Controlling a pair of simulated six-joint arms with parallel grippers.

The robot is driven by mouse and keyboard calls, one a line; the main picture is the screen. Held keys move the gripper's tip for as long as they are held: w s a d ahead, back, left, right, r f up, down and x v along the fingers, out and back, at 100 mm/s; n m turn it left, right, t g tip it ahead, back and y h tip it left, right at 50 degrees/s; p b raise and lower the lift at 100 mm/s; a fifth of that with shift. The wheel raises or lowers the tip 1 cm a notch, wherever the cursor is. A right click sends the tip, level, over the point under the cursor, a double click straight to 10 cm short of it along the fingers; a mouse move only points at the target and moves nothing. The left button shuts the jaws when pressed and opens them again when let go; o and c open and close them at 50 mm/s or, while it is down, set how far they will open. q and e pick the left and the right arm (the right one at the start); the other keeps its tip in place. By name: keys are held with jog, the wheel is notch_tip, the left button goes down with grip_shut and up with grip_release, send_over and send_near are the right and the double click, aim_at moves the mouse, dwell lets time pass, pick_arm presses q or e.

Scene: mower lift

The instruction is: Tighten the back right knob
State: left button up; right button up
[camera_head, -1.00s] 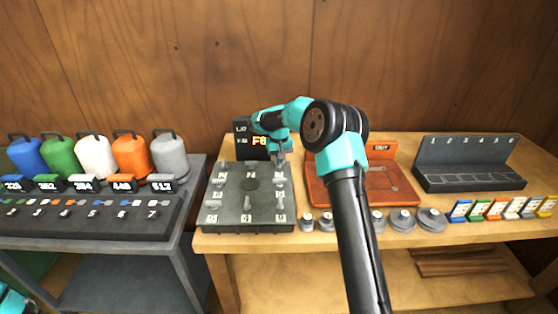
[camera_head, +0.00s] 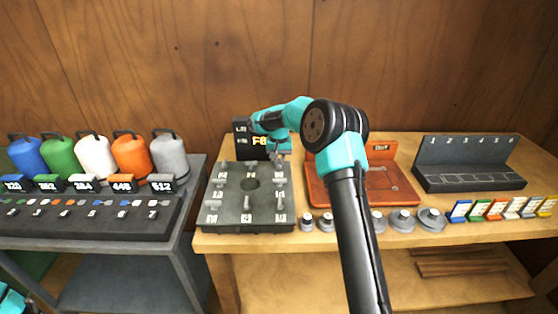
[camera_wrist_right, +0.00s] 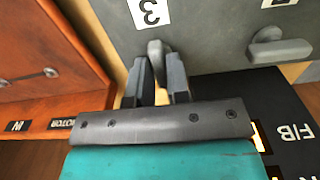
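The dark grey knob panel (camera_head: 264,201) lies on the wooden bench, with several grey knobs beside white number labels around a dark round centre. The back right knob (camera_wrist_right: 155,46) shows in the right wrist view by the label 3 (camera_wrist_right: 149,11), at the panel's edge. My right gripper (camera_wrist_right: 158,62) has its two fingers close on either side of this knob and appears shut on it. In the head view my right gripper (camera_head: 279,158) is over the panel's back right corner and hides the knob there. My left gripper is out of view.
A black display (camera_head: 242,140) stands behind the panel. An orange-brown tray (camera_head: 318,190) is close on the right, partly behind my right arm. Grey weights (camera_head: 402,220) line the bench front. Coloured canisters (camera_head: 131,155) stand on the left cart.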

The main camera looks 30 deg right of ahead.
aim_at(279, 161)
jog(key=o, duration=0.4)
notch_tip(279, 161, up, 17)
jog(key=shift+r, duration=0.2)
dwell(0.5)
dwell(0.4)
